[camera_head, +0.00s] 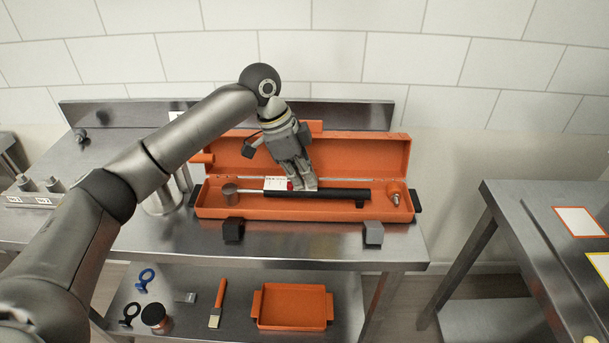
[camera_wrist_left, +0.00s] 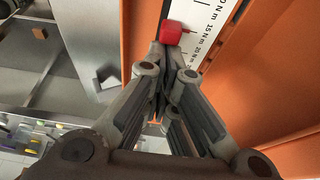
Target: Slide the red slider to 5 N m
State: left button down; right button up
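The red slider (camera_head: 290,185) sits at the right end of a white scale plate (camera_head: 274,182) in the open orange case. In the left wrist view, the red slider (camera_wrist_left: 172,32) is just beyond my left fingertips, beside the white scale (camera_wrist_left: 208,22). Its N m labels include 15 and what looks like 20. My left gripper (camera_head: 302,186) reaches down into the case at the slider's right. Its fingers (camera_wrist_left: 162,58) look closed together, with the slider not between them. Whether the tips touch the slider cannot be told. My right gripper is out of view.
The orange case (camera_head: 270,213) lies open on a steel table, lid behind. It holds a black bar (camera_head: 330,193) with a round-ended rod (camera_head: 229,193) at left. Two dark blocks (camera_head: 233,229) (camera_head: 374,232) stand in front. A steel pot (camera_head: 160,203) stands left.

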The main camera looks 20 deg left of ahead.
pick_arm(q)
jog(key=a+p, duration=0.2)
jog(key=s+a+p, duration=0.1)
jog(key=a+p, duration=0.1)
jog(key=a, duration=0.1)
jog(key=shift+s+r, duration=0.15)
jog(key=shift+s, duration=0.05)
jog(key=shift+a, duration=0.2)
jog(key=shift+d, duration=0.1)
